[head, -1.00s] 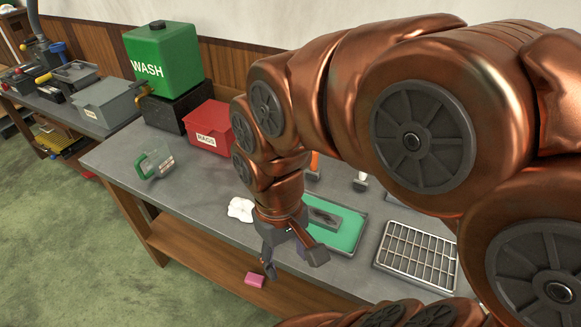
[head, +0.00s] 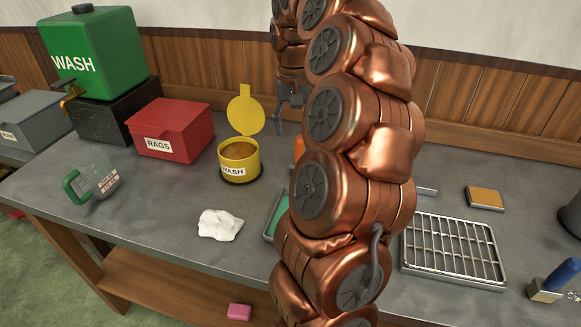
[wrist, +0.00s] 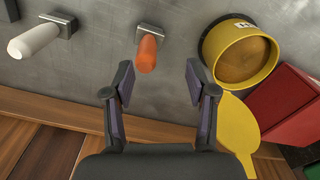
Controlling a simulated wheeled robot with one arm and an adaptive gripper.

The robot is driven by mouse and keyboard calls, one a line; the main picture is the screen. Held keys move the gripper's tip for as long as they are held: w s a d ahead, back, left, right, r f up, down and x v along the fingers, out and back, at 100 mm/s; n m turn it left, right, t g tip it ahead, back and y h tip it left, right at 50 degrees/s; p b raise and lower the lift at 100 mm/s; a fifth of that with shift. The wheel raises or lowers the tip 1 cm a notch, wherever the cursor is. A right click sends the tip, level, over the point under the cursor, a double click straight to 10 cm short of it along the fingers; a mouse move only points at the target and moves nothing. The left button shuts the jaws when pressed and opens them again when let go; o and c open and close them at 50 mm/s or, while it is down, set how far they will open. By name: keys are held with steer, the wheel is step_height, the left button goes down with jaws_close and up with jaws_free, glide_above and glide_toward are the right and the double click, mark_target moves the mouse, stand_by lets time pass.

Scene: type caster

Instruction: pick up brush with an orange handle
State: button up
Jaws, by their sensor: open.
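The brush with an orange handle (wrist: 147,52) stands on the grey bench in the wrist view, its metal end against the surface. In the head view only a sliver of its orange handle (head: 298,148) shows beside my arm, which hides the rest. My gripper (wrist: 159,74) is open and empty, with its fingertips just short of the handle in the picture and on either side of its line. In the head view my gripper (head: 291,96) points down behind the yellow can, partly hidden by my arm.
A yellow can (wrist: 232,52) with its lid up is close to the right finger; a red box (wrist: 291,100) is beyond. A white-handled brush (wrist: 35,40) is at left. The bench also holds a white rag (head: 220,224), a wire rack (head: 453,250) and a blue-handled brush (head: 552,280).

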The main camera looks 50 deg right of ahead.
mark_target(299, 151)
steer(key=d, duration=0.1)
steer(key=d+f, duration=0.1)
steer(key=shift+d+f+m, duration=0.1)
steer(key=shift+d+m, duration=0.2)
steer(key=shift+m, duration=0.1)
steer(key=shift+f, duration=0.15)
steer(key=shift+s+a+f+p, duration=0.1)
steer(key=shift+f+p, duration=0.4)
steer(key=shift+f, duration=3.2)
jaws_close()
